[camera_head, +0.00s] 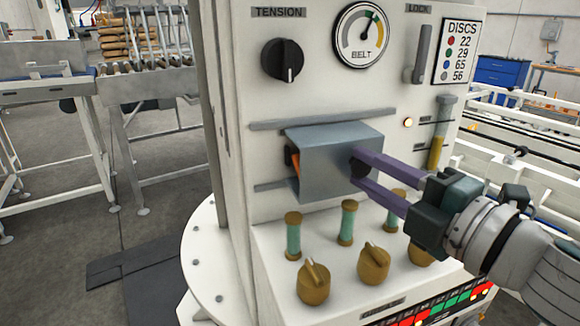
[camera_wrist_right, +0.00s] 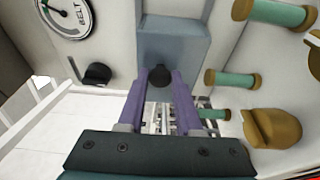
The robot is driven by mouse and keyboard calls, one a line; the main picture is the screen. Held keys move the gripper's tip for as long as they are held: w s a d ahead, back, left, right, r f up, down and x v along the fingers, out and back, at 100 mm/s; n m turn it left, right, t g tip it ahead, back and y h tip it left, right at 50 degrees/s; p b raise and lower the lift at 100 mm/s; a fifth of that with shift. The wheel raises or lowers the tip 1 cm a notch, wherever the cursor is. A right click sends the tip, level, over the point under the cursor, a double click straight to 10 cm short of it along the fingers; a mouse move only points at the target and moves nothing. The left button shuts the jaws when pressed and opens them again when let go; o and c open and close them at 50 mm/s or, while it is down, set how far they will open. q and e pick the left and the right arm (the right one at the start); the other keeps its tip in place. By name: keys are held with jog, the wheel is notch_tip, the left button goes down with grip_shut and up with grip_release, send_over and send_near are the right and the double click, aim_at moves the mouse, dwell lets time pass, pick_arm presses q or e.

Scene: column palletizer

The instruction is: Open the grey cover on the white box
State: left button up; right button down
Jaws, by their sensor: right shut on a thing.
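The grey cover (camera_head: 325,172) is a boxy metal shell standing out from the front of the white box (camera_head: 262,98). It sits between an upper and a lower grey rail. Something orange and dark (camera_head: 294,162) shows at its left end; the rest behind it is hidden. A dark round knob (camera_head: 358,167) is on the cover's right part. My right gripper (camera_head: 360,172) has its purple fingers shut on that knob. In the right wrist view the knob (camera_wrist_right: 158,77) is between the fingertips, against the grey cover (camera_wrist_right: 172,48). My left gripper is not in view.
Green and brass posts (camera_head: 347,222) and brass knobs (camera_head: 374,264) stand on the ledge just below the cover and my right fingers. A black dial (camera_head: 282,60), a belt gauge (camera_head: 361,36) and a lever (camera_head: 418,57) are above. A yellow-filled tube (camera_head: 437,150) is to the right.

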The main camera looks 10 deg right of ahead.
jog(key=d+b, duration=0.1)
jog(key=d, duration=0.5)
jog(key=shift+w+d, duration=0.4)
jog(key=c, duration=0.6)
grip_release()
jog(key=b+v, duration=0.1)
jog(key=v, duration=0.9)
